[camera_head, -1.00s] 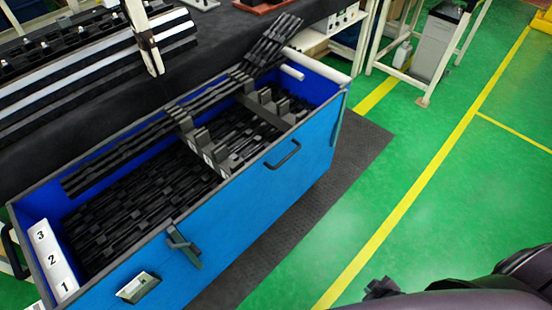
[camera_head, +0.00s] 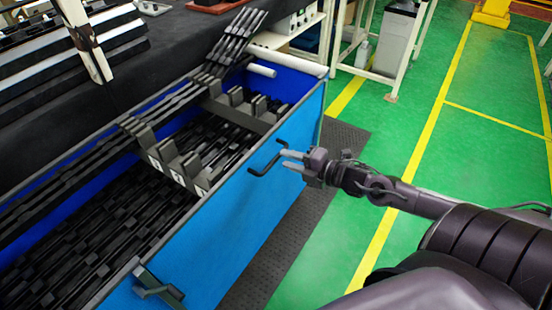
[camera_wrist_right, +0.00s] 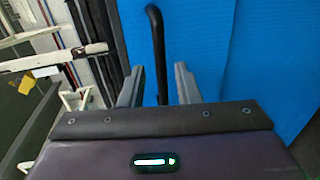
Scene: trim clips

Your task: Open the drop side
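The drop side (camera_head: 232,212) is the blue front wall of a long bin, and it stands upright. A dark bar handle (camera_head: 266,160) sits on its outer face. A dark latch (camera_head: 152,286) is at the lower left of the wall. My right gripper (camera_head: 290,160) is open at the handle, its two grey fingers pointing at the blue wall. In the right wrist view the handle (camera_wrist_right: 156,45) runs down between the two open fingers (camera_wrist_right: 158,84); I cannot tell whether they touch it. My left gripper is out of view.
Black trim strips (camera_head: 75,235) fill the bin, and dark slotted dividers (camera_head: 180,165) cross it. A strip bundle (camera_head: 235,40) leans over the far end near a white roller (camera_head: 287,60). A dark mat (camera_head: 270,265) lies before the bin. Green floor (camera_head: 400,250) to the right is clear.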

